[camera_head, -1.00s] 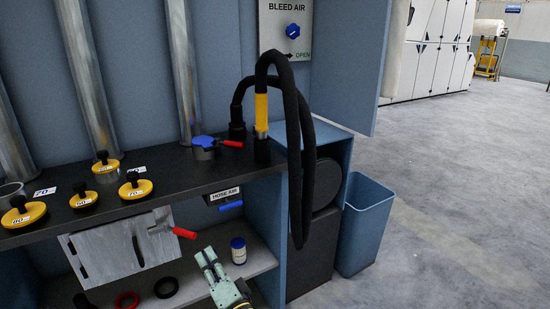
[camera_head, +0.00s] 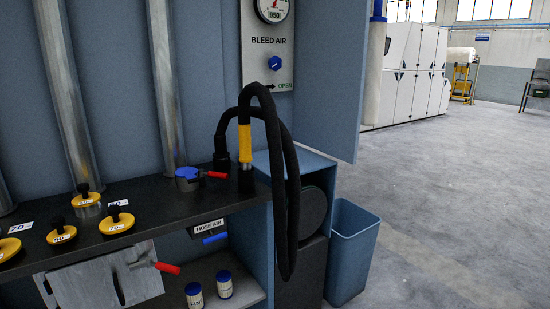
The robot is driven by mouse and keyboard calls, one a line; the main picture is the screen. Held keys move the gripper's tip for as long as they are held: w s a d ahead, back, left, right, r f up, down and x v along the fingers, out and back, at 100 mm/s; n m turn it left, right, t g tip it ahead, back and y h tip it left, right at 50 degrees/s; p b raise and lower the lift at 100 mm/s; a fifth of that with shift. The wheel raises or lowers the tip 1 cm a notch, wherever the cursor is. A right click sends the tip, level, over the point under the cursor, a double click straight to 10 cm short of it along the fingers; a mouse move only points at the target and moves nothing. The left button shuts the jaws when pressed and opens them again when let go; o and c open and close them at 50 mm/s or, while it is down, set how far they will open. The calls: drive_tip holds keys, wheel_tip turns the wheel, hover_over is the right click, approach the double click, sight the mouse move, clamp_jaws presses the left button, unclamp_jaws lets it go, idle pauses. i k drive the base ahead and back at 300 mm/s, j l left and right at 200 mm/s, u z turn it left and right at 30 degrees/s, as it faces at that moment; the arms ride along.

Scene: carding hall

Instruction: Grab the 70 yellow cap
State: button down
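Several yellow caps with black knobs sit on the dark bench at the left. The cap at the right front (camera_head: 117,222) appears to be marked 70, though the print is small. Another cap (camera_head: 61,234) sits left of it, one (camera_head: 86,199) behind at a pipe's foot, and one (camera_head: 9,249) at the left picture edge. A white card (camera_head: 19,228) reading 70 lies on the bench. My gripper is not in view.
A black hose (camera_head: 290,190) with a yellow sleeve loops over the bench's right end. A blue-topped fitting with a red handle (camera_head: 188,178) stands on the bench. Two jars (camera_head: 224,285) are on the shelf below. A blue bin (camera_head: 350,250) stands right, beside open floor.

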sight(117, 222)
drive_tip(key=i+j+u, duration=0.15)
drive_tip(key=j+u, duration=0.25)
drive_tip(key=i+j+u, duration=0.2)
drive_tip(key=j+u, duration=0.15)
drive_tip(key=i+j+u, duration=0.25)
drive_tip(key=u, duration=0.15)
